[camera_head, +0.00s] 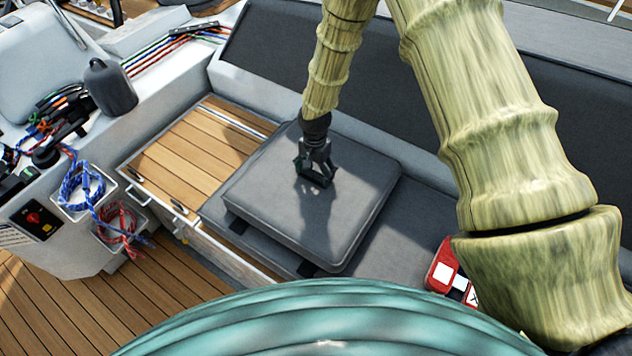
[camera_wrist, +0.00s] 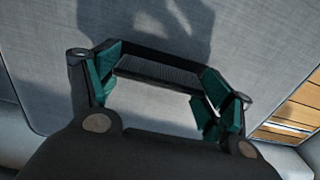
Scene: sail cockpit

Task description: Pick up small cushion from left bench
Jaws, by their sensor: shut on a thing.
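The small cushion (camera_head: 262,206) is a grey square pad on the left bench, above a longer grey bench pad (camera_head: 375,240). Dark straps show under its front edge. My gripper (camera_head: 315,177) points down at the middle of the cushion's top. In the wrist view, the cushion (camera_wrist: 50,55) fills most of the picture. My gripper's green-padded fingers (camera_wrist: 162,82) stand on either side of a dark ribbed strip at the cushion and are shut on it. Whether the cushion is clear of the pad below, I cannot tell.
A dark backrest (camera_head: 290,55) runs behind the bench. A wooden slatted panel (camera_head: 185,150) lies left of the cushion. A red box (camera_head: 443,268) sits to the right. Coiled blue rope (camera_head: 82,188) and red rope (camera_head: 118,222) hang at the left console.

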